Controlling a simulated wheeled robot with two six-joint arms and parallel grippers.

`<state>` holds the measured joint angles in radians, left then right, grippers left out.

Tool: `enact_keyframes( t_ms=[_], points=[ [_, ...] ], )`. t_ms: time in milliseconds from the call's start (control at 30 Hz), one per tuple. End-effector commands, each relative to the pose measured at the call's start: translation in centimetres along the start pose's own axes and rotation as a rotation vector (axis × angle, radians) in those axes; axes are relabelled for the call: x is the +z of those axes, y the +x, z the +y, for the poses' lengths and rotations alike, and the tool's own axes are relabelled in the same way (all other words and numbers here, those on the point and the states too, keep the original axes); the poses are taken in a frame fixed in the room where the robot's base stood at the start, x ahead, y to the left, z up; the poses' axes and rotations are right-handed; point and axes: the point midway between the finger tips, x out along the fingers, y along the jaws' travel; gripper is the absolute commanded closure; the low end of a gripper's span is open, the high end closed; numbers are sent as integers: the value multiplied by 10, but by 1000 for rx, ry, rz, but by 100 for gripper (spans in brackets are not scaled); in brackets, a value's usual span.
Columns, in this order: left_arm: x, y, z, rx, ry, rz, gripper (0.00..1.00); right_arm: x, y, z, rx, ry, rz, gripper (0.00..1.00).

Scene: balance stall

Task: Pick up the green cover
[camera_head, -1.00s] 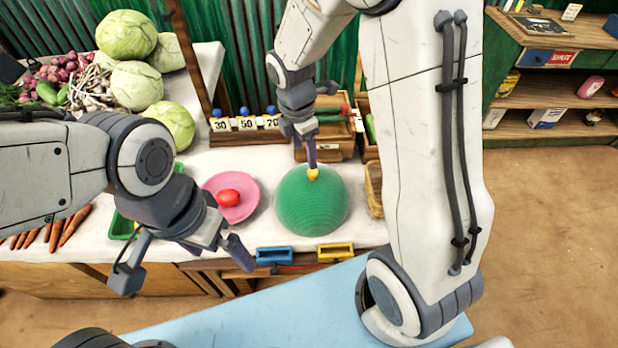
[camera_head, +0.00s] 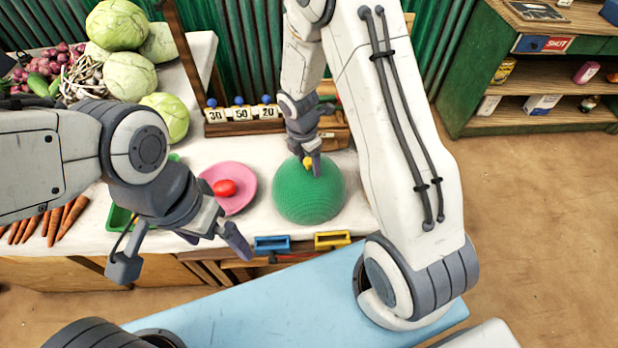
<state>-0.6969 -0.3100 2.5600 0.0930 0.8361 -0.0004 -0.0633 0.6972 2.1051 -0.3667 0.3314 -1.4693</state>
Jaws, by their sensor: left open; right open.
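The green cover (camera_head: 309,195) is a mesh dome on the white cloth-covered stall table, with a small yellow-orange knob (camera_head: 307,161) on top. My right gripper (camera_head: 312,166) points down at the top of the dome, with its fingers beside the knob. It is open; one finger partly hides the knob, and I cannot tell whether it touches. What lies under the dome is hidden. My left gripper (camera_head: 180,255) is open and empty near the table's front edge, left of the dome.
A pink plate (camera_head: 240,200) with a red item (camera_head: 224,188) sits left of the dome. Blue (camera_head: 272,245) and yellow (camera_head: 332,240) trays are at the front edge. Number blocks (camera_head: 241,114) stand behind. Cabbages (camera_head: 129,78) and carrots (camera_head: 66,218) lie left.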

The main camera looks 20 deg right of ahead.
Motion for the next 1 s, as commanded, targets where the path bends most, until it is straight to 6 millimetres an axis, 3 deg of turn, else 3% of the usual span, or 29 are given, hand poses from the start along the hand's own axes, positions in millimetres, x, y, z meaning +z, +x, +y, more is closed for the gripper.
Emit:
enact_keyframes(
  t_ms=[200,300,400,1000],
  points=[
    [0,0,0,0,0,0,0,0,0,0,1,0,0,30],
    [0,0,0,0,0,0,0,0,0,0,1,0,0,69],
    [0,0,0,0,0,0,0,0,1,0,1,0,0,100],
    [0,0,0,0,0,0,0,0,2,-2,-4,0,1,100]
  ],
)
